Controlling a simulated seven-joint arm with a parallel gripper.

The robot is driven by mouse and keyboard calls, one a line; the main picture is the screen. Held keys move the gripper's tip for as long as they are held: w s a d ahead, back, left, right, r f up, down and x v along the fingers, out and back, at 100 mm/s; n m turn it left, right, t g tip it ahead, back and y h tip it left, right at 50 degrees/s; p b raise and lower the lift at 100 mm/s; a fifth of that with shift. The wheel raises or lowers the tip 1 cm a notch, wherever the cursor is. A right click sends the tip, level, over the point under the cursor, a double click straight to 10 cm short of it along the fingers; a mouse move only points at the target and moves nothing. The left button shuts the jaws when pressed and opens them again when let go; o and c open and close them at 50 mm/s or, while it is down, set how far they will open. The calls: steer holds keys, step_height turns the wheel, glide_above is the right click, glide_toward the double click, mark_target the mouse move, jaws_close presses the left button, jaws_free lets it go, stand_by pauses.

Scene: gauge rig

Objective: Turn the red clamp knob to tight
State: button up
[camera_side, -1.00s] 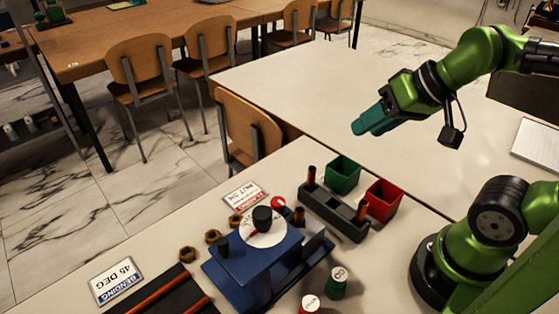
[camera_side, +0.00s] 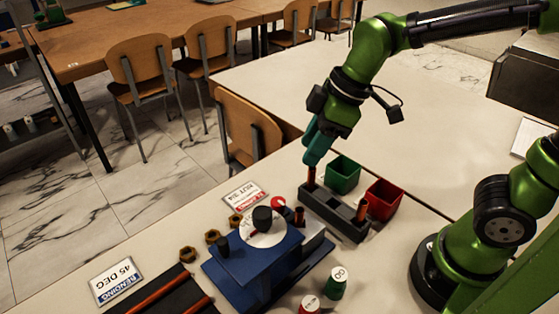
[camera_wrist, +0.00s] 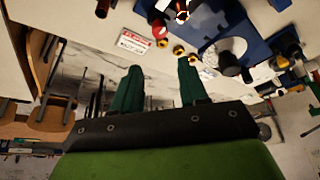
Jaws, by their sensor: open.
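The red clamp knob (camera_side: 278,203), round with a white mark, sits behind the white dial of the blue gauge fixture (camera_side: 225,280). In the wrist view a red round part (camera_wrist: 158,27), apparently this knob, shows beyond the fingertips near the blue fixture (camera_wrist: 232,22). My gripper (camera_side: 311,160) has teal fingers and points down to the right of and behind the knob, just above or behind a copper rod in a dark block. In the wrist view the fingers (camera_wrist: 160,72) are apart with nothing between them. The knob's setting cannot be read.
The dark block (camera_side: 335,215) holds upright copper rods, beside a green bin (camera_side: 342,174) and a red bin (camera_side: 384,199). A black knob (camera_side: 262,217) stands on the dial.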

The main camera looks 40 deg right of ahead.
mark_target(279, 202)
steer(key=x, duration=1.5)
steer(key=shift+f, duration=0.15)
steer(key=c, duration=0.7)
steer(key=shift+c, duration=0.2)
steer(key=shift+m, duration=0.3)
steer(key=m, duration=0.2)
steer(key=m+t+h, duration=0.1)
steer(key=m, duration=0.1)
steer(key=shift+s+a+h, duration=0.15)
steer(key=shift+a+h, duration=0.05)
steer(key=shift+h, duration=0.1)
steer(key=shift+m+h, duration=0.8)
steer(key=shift+m, duration=1.3)
steer(key=o, duration=0.7)
